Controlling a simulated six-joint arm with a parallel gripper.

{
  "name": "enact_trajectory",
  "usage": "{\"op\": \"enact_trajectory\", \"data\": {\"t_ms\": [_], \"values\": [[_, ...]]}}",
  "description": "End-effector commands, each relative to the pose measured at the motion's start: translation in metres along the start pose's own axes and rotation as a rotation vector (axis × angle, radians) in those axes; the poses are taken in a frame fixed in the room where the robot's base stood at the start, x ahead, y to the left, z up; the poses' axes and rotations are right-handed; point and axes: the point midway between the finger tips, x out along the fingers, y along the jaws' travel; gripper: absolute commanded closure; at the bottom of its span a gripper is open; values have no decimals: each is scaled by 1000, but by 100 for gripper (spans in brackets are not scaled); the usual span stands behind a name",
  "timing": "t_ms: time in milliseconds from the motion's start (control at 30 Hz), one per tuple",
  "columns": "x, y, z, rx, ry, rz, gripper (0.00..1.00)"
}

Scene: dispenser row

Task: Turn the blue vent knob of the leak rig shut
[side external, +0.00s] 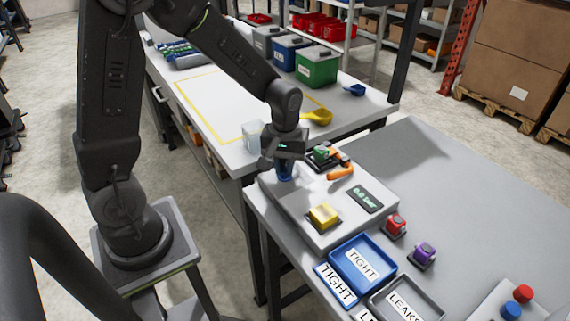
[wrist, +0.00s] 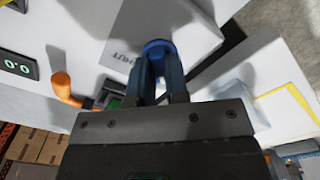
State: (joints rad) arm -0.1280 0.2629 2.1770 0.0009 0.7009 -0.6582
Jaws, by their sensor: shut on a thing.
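The leak rig (side external: 335,230) is a light box on the grey table, with a small display (side external: 365,199) on its top. The blue vent knob (wrist: 158,47) is between my fingertips at the rig's far left corner in the side view. My gripper (side external: 284,172) points down and is shut on the knob; it also shows in the wrist view (wrist: 160,65). Part of a printed word ending in "UT" (wrist: 128,60) lies beside the knob. The fingers hide much of the knob, so its turned angle cannot be told.
An orange handle (side external: 341,172), a green part (side external: 322,154) and a yellow block (side external: 323,215) sit on the rig. A blue TIGHT tray (side external: 337,272) and a grey LEAKS tray (side external: 375,298) stand in front. Red (side external: 395,226) and purple (side external: 422,256) pieces stand to the right.

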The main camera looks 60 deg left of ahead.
Motion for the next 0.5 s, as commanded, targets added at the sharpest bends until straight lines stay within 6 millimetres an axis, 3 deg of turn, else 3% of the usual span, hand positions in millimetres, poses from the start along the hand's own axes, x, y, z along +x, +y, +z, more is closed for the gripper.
{"op": "enact_trajectory", "data": {"t_ms": [267,500], "values": [[0,0,0,53,0,0,100],[0,0,0,209,-1,0,100]]}}
